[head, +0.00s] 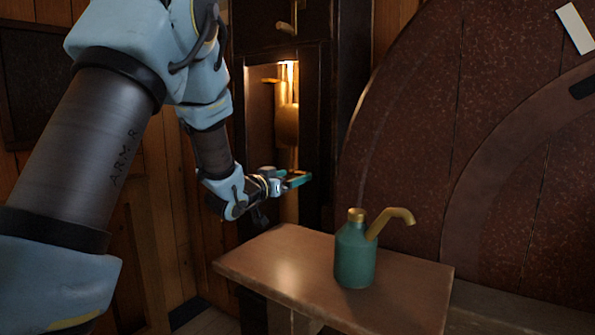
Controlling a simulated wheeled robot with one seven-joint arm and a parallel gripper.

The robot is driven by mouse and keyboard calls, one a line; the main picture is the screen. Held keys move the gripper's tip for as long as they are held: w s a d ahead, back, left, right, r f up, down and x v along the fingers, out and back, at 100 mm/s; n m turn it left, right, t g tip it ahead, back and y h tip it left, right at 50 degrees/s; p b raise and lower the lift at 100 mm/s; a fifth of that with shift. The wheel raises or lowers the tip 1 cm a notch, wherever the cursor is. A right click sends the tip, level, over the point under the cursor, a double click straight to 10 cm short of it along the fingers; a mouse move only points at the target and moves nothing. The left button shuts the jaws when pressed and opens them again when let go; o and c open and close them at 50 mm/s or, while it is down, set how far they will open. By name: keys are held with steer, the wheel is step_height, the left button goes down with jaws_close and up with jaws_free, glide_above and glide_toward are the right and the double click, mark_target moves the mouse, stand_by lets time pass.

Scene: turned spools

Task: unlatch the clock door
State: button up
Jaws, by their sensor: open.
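A tall dark clock case (341,75) stands behind the table. Its lower part has a dark-framed door or opening (309,105), lit warmly inside. A brass rod and rounded weight (287,125) hang within. A small brass piece (270,81) sticks out at the left of the opening, and another brass fitting (286,27) sits higher on the case. I cannot tell which of these is the latch. My gripper (302,179) is open and empty, in front of the lower right of the lit opening, below both brass pieces. Whether it touches the frame is unclear.
A wooden table (290,262) stands below and right of my gripper. On it is a green can (355,255) with a brass spout pointing right. A large round brown disc (420,110) fills the right side. Wood-panelled wall (165,225) lies behind my arm.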

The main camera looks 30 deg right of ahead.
mark_target(300, 174)
steer(key=shift+p+x, duration=0.35)
steer(key=shift+x, duration=1.45)
steer(key=shift+s, duration=0.1)
steer(key=c, duration=1.4)
